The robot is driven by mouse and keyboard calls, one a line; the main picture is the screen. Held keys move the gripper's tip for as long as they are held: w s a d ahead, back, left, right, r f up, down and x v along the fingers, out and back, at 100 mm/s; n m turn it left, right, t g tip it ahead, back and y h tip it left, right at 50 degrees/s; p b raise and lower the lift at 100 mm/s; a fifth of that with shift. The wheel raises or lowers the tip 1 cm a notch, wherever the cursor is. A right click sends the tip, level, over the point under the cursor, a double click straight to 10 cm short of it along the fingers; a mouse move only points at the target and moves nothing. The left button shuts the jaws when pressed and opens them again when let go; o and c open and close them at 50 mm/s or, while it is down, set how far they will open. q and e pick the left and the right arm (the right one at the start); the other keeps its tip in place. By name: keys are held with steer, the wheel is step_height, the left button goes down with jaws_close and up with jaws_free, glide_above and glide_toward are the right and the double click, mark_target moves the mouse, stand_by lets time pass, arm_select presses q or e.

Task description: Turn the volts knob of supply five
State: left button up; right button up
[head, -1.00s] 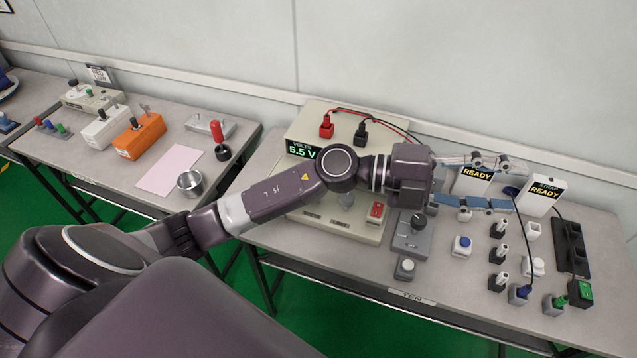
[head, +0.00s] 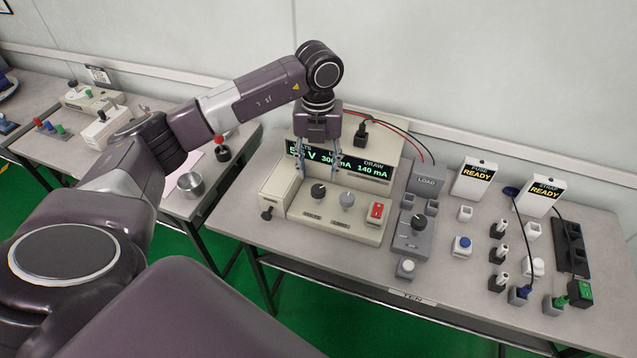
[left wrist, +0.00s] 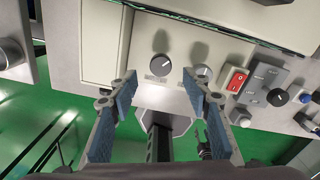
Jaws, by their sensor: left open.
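The power supply (head: 372,229) is a beige box on the bench with a lit display (head: 365,168) showing volts, 300 mA and 140 mA; my gripper partly covers the volts figure. On its front deck are a black knob (head: 318,191) at left, under the volts reading, and a grey knob (head: 347,200) to its right. My left gripper (head: 319,172) points down, open and empty, over the black knob. In the left wrist view the black knob (left wrist: 161,66) appears between the two blue-padded fingertips (left wrist: 160,80), apparently untouched.
A red rocker switch (head: 376,211) sits right of the knobs. A grey load box (head: 412,236) stands close to the right. Red and black leads run behind. Several small blocks fill the right bench.

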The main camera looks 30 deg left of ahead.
mark_target(318, 189)
arm_select(q)
step_height(318, 189, down, 6)
steer(key=shift+r+p, duration=0.15)
steer(key=shift+p, duration=0.25)
